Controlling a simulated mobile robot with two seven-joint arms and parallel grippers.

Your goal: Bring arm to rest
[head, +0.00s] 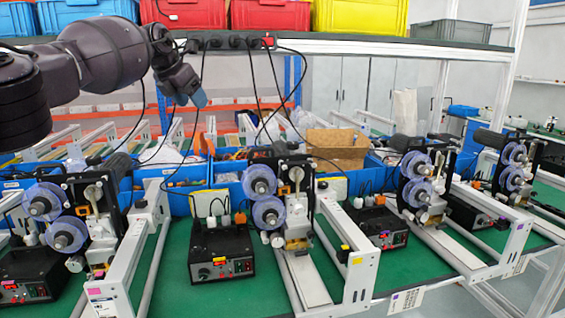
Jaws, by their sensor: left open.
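My left arm comes in from the upper left of the head view. My left gripper (196,97) is raised above the workbench, just below the shelf edge, and points down and to the right. Its blue-grey fingertips are small in the picture, and I see nothing held in it. It is apart from the machines and the bench. My right gripper is not in view.
Several coder machines with blue reels (264,187) and black control boxes (221,252) stand on the green bench (180,290). Cables hang from a power strip (230,42) close to my left gripper. Coloured crates (270,14) sit on the shelf. Blue bins (187,190) stand behind the machines.

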